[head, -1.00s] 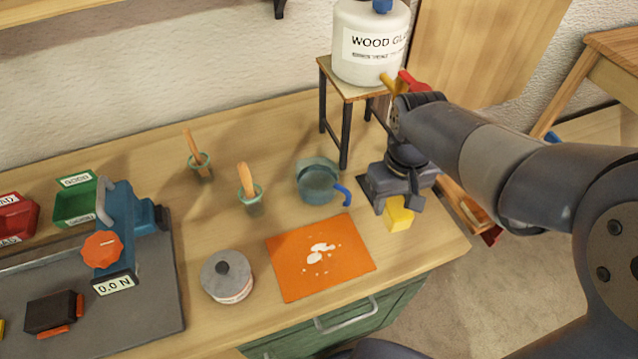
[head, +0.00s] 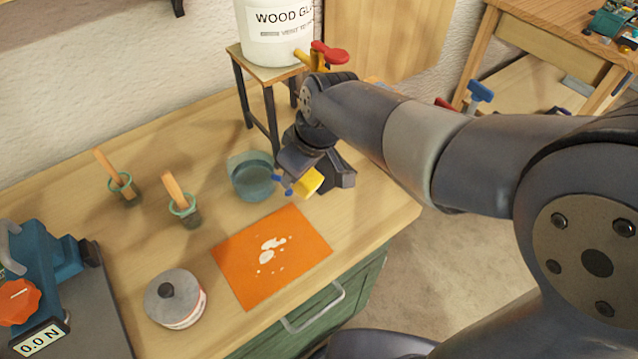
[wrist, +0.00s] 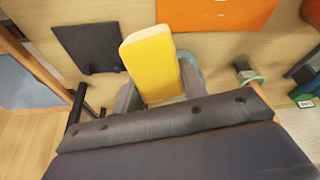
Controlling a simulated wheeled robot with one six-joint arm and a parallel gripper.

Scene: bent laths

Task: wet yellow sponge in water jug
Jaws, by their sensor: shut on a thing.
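The yellow sponge (head: 307,182) is held in my gripper (head: 299,178), which is shut on it, just right of the water jug in the head view. The sponge also shows in the wrist view (wrist: 152,65), sticking out from between the fingers. The water jug (head: 250,178) is a bluish, see-through vessel with a blue handle, standing upright on the bench. The gripper partly covers its handle. In the wrist view the jug is mostly hidden behind the sponge and gripper.
An orange mat (head: 240,262) with white spots lies in front of the jug. Two small pots with wooden-handled tools (head: 181,205) stand to the left. A grey-lidded can (head: 175,299) is at front left. A wood glue tank (head: 277,30) sits on a stand (head: 262,75) behind.

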